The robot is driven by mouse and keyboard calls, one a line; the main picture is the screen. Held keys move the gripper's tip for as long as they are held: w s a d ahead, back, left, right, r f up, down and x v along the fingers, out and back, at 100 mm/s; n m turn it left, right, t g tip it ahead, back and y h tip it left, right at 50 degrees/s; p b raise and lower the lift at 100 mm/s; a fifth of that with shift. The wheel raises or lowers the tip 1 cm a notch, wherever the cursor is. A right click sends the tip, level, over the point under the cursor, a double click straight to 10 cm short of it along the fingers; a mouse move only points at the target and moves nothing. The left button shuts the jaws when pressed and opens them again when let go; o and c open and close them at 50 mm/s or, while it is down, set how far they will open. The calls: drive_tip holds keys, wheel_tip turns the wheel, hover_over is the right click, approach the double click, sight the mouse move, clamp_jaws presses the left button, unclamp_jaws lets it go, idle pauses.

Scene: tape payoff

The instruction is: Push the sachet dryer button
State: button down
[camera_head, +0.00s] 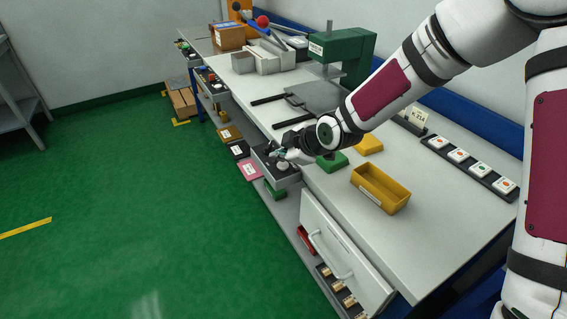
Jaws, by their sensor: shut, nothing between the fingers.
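A dark strip (469,168) with several light push-button boxes lies along the back right of the bench. Their caps look red or orange, and one looks green (481,168). The labels are too small to read, so I cannot tell which is the sachet dryer button. My gripper (279,155) is at the bench's front edge, over an open drawer, well to the left of the strip. It is shut and looks empty; its fingertips are small and partly blend with the drawer contents.
A green press (345,48) stands behind. The drawer (290,178) sticks out below. Green floor (130,200) is clear at left.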

sight(282, 166)
wheel_tip(282, 166, up, 6)
drive_tip(key=p, duration=0.4)
idle(0.6)
drive_tip(key=s+d+r+m+h, duration=0.4)
drive_tip(key=s+d+r, duration=0.35)
drive_tip(key=d, duration=0.25)
drive_tip(key=s+d+r+m+h, duration=0.3)
drive_tip(key=s+d+r+m, duration=0.2)
drive_tip(key=s+d+r, duration=0.3)
drive_tip(key=s+d+r+m+g, duration=0.1)
drive_tip(key=s+d+m, duration=0.2)
drive_tip(key=s, duration=0.8)
drive_tip(key=s+d+r+m+g+p, duration=0.1)
drive_tip(key=s+d+m, duration=0.3)
drive_tip(key=s, duration=0.6)
drive_tip(key=shift+s+r+m, duration=0.35)
drive_tip(key=shift+r+m, duration=0.15)
drive_tip(key=shift+m, duration=0.6)
drive_tip(key=c, duration=2.3)
unclamp_jaws()
